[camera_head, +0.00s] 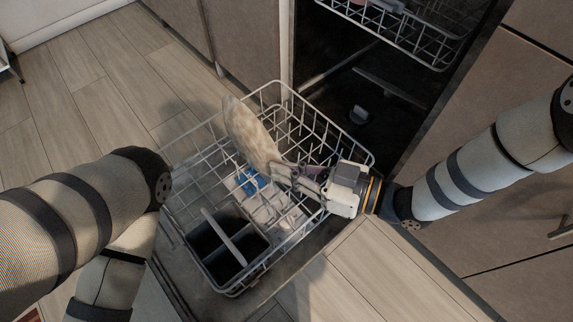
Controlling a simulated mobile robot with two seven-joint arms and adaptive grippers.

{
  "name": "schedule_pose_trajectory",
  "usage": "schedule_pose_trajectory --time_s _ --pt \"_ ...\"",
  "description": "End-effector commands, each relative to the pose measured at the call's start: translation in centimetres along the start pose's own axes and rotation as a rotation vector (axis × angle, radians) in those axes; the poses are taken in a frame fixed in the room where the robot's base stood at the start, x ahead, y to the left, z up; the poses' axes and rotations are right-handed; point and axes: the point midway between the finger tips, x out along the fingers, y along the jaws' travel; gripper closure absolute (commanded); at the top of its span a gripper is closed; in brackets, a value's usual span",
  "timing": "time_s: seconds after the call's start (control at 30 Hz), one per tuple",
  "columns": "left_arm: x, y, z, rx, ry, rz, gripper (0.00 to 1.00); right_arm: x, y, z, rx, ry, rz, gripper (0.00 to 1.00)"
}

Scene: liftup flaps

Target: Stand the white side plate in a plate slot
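A pale, mottled plate (248,134), which I take for the white side plate, is tilted steeply over the left and middle part of the lower dishwasher rack (328,137). My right gripper (284,172) reaches in from the right and appears shut on the plate's lower right edge. Rows of wire tines (298,132) stand in the rack beside and behind the plate. I cannot tell whether the plate's lower edge is between tines or above them. My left arm is at the left, and its gripper is out of view.
A dark cutlery basket (207,262) with a light handle sits at the rack's front. A blue item (251,181) lies in the rack, near small white items. The upper rack (418,38) is partly out above the dark dishwasher interior. Wooden floor (90,85) is clear at upper left.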

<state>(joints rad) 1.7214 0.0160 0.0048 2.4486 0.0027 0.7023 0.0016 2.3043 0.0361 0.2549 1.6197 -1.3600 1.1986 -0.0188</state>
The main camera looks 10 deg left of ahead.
Motion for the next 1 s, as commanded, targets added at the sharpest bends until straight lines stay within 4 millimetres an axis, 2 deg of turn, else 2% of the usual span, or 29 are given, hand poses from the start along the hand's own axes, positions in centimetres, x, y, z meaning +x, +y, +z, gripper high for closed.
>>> schedule_pose_trajectory --time_s 1.0 --pt "1.1 0.0 -0.8 0.0 -0.018 0.0 0.75 0.4 0.2 2.5 0.0 0.002 0.0 1.0"
